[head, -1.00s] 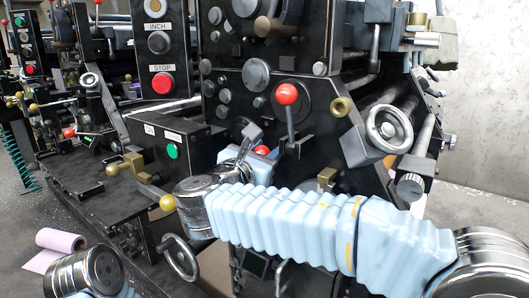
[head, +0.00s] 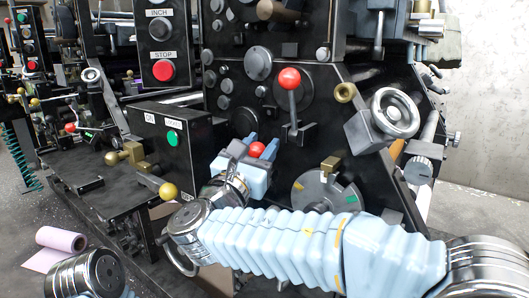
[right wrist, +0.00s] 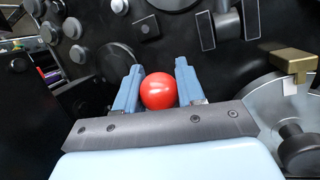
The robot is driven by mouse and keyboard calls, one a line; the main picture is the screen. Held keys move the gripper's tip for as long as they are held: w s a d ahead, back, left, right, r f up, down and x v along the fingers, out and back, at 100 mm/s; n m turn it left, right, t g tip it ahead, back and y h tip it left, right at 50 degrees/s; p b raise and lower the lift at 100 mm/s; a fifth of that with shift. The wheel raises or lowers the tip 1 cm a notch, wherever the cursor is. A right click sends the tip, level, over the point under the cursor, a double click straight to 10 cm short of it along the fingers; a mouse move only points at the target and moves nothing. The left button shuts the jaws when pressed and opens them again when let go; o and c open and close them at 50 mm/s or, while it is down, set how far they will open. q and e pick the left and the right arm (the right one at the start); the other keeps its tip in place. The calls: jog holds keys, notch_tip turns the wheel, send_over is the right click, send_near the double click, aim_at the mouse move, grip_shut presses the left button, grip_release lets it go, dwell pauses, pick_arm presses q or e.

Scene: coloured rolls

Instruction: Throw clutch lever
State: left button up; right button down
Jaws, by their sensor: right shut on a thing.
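A red ball knob (head: 257,149) on the machine's front, low beside the black control box, sits between the fingers of my right gripper (head: 262,143). In the right wrist view the same red ball knob (right wrist: 158,91) lies between the two blue fingers (right wrist: 160,84), which are shut on it. The shaft under the knob is hidden. A second lever with a red ball (head: 289,78) stands upright, higher on the panel and clear of my gripper. No label tells which is the clutch lever. My left gripper is out of view.
A black control box with a green button (head: 173,138) stands left of my right gripper. A brass ball knob (head: 168,191) sticks out in front of it. A dial with coloured marks (head: 325,190) and a chrome handwheel (head: 394,113) are to the right. A pink roll (head: 61,239) lies at lower left.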

jog(key=shift+s+a+f+b, duration=0.55)
jog(key=shift+s+f, duration=0.1)
jog(key=shift+f, duration=0.2)
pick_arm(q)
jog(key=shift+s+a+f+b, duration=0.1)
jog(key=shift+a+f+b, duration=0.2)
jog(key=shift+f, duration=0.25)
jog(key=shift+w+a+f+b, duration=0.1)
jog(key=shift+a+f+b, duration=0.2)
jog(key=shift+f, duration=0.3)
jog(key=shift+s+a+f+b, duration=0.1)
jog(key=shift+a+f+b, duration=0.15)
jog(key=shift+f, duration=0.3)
pick_arm(e)
jog(key=shift+s+a+f+n+t, duration=0.15)
jog(key=shift+s+a+f+t, duration=0.2)
jog(key=shift+s+f, duration=0.15)
jog(key=shift+s+a+f+n+t, duration=0.15)
jog(key=shift+s+a+f+t, duration=0.2)
jog(key=shift+f, duration=0.35)
jog(key=c, duration=0.7)
grip_release()
jog(key=shift+h, duration=0.3)
